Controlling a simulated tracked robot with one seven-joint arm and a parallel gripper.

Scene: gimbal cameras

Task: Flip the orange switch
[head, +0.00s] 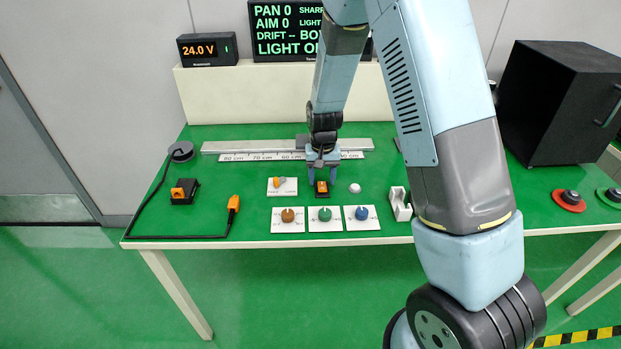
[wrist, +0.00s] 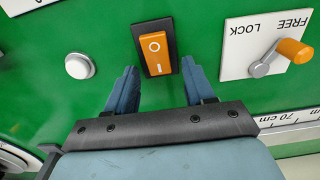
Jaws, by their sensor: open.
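The orange switch (wrist: 154,53) is a rocker in a black frame, marked O and I, on the green table in the wrist view. In the head view the orange switch (head: 321,187) sits just below my gripper, behind the row of dials. My gripper (wrist: 157,84) is open and empty, with one blue finger on each side of the lower part of the switch in the picture. In the head view my gripper (head: 323,178) points down at it. I cannot tell whether the fingers touch the switch frame.
A white FREE/LOCK plate with an orange-handled lever (wrist: 292,51) is right of the switch in the wrist view. A white round button (wrist: 79,66) is left. Brown (head: 288,215), green (head: 325,214) and blue (head: 361,213) dials stand in front. A ruler rail (head: 240,156) lies behind.

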